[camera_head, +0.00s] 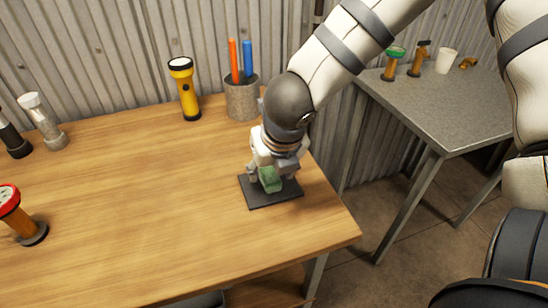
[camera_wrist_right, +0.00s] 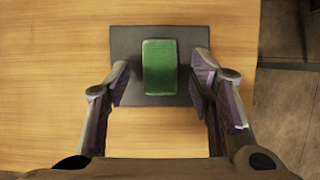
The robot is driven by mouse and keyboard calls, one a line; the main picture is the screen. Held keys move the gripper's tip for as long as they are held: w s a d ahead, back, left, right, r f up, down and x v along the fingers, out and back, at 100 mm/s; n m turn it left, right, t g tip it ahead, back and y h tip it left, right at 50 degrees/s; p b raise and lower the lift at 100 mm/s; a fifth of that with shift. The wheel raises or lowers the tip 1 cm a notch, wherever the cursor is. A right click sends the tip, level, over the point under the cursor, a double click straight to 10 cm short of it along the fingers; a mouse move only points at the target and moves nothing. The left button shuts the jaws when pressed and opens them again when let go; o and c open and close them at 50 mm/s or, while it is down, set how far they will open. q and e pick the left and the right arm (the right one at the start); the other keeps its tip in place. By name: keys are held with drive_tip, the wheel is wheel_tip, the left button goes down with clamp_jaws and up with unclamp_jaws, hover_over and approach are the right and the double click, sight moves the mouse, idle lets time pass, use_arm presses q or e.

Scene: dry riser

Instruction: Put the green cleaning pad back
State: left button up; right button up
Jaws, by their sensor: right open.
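The green cleaning pad (camera_head: 270,180) lies on a dark square mat (camera_head: 258,200) near the right end of the wooden table. In the right wrist view the green pad (camera_wrist_right: 160,67) sits at about the middle of the dark mat (camera_wrist_right: 125,45). My right gripper (camera_head: 268,176) is over the mat, pointing down. In the right wrist view its open fingers (camera_wrist_right: 160,85) stand on both sides of the pad, with a gap on each side. My left gripper does not show.
On the table (camera_head: 150,190) stand a yellow flashlight (camera_head: 186,90), a grey cup (camera_head: 242,100) with an orange and a blue stick, and several other flashlights at the left. A grey side table (camera_head: 450,100) with small items is at the right. The table's middle is clear.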

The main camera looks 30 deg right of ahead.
drive_tip(key=v, duration=1)
drive_tip(key=shift+s+r, duration=0.2)
drive_tip(key=shift+r, duration=0.1)
